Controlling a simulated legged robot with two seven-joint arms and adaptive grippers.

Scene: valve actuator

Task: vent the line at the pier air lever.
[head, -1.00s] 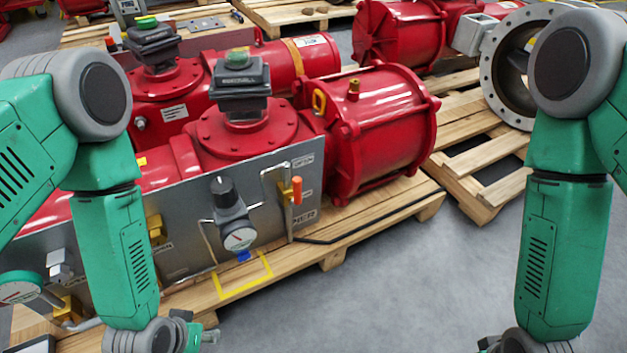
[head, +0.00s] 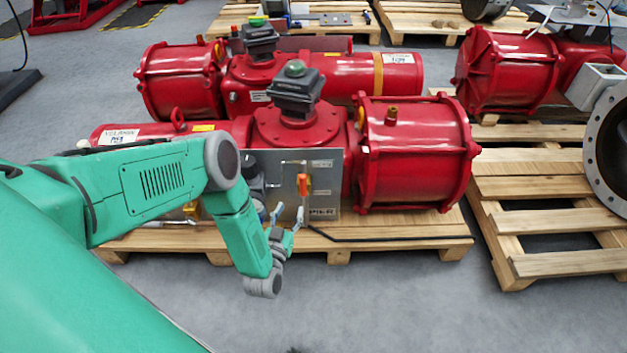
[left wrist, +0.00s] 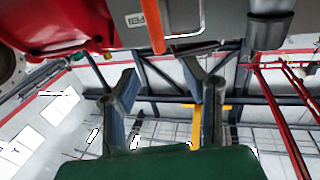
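The orange air lever (head: 303,184) stands on the grey panel (head: 328,180) marked PIER, on the front red actuator; its handle appears upright. In the left wrist view the lever (left wrist: 152,27) shows at the top, a little beyond the fingertips and between their lines. My left gripper (head: 288,213) is just below and left of the lever in the head view. Its two fingers (left wrist: 165,80) are apart with nothing between them. My right gripper is out of view.
The front actuator (head: 415,150) rests on a wooden pallet (head: 390,232), with a second red actuator (head: 345,75) behind it. Another pallet (head: 560,262) with a flanged valve (head: 610,150) stands to the right. The grey floor in front is clear.

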